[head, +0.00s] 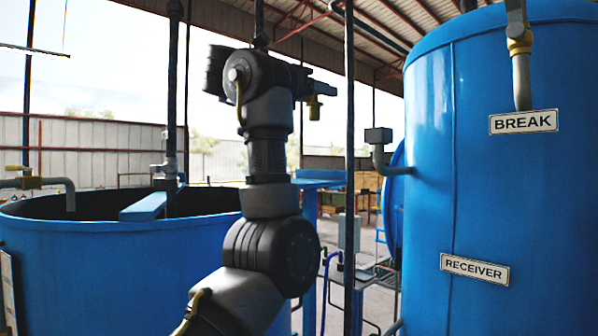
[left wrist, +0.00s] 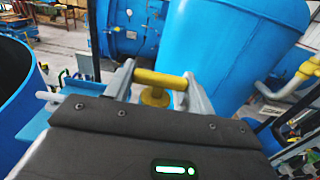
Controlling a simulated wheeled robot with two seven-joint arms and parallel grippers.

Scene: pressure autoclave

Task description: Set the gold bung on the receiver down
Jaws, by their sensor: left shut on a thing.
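The gold bung (head: 314,108) is held high in the air by my left gripper (head: 312,88), at the end of the raised arm mid-picture in the head view. In the left wrist view the bung (left wrist: 157,78) shows as a gold crossbar with a round part below it. The grey fingers of the left gripper (left wrist: 160,84) are shut on its crossbar. The receiver (head: 430,210) is the large blue tank at right in the head view, with a RECEIVER label and a BREAK label. The bung is left of it and apart from it in the picture. My right gripper is not in view.
An open blue vat (head: 110,250) stands at left. A dark vertical pole (head: 349,240) stands between my arm and the receiver. A grey elbow pipe (head: 380,155) juts from the receiver's left side. A blue flat-topped stand (head: 325,179) is behind my arm.

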